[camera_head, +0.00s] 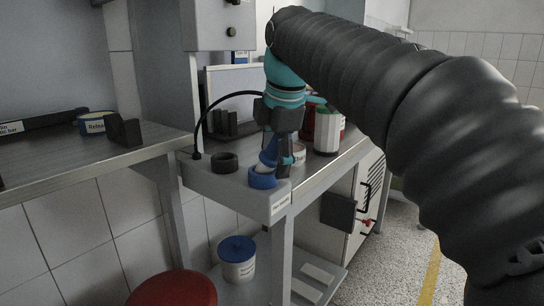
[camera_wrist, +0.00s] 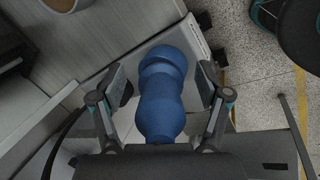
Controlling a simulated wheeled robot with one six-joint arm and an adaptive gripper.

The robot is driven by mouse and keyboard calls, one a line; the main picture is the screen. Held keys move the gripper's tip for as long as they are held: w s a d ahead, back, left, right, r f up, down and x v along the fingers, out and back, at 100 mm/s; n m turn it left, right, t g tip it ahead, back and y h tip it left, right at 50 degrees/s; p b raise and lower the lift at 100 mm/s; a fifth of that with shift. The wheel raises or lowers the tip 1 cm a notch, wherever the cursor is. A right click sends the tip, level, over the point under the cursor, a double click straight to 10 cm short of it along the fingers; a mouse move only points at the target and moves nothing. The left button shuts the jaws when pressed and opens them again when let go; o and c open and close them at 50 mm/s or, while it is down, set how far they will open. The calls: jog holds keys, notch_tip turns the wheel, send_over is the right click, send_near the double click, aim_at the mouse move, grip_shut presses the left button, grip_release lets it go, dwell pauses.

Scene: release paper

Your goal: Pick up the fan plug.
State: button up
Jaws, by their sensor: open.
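The blue fan plug (camera_wrist: 160,105) is a rounded, stepped piece in the middle of the wrist view. It lies between the two spread fingers of my gripper (camera_wrist: 164,85), with a gap seen on each side. In the head view, blue parts of the plug (camera_head: 268,157) show at the front of the metal bench, beside my gripper (camera_head: 279,165). A blue ring-like part (camera_head: 262,180) with a pale top is just below; I cannot tell whether it is joined to the plug. My gripper is open and points down. Its far finger is partly hidden.
A black ring (camera_head: 224,163) lies left of the plug on the bench (camera_head: 228,184). A white and dark green canister (camera_head: 327,132) stands to the right. A black hose (camera_head: 207,112) arches behind. A blue-lidded tub (camera_head: 237,260) and red stool (camera_head: 172,289) are below.

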grip_shut()
dwell(0.3)
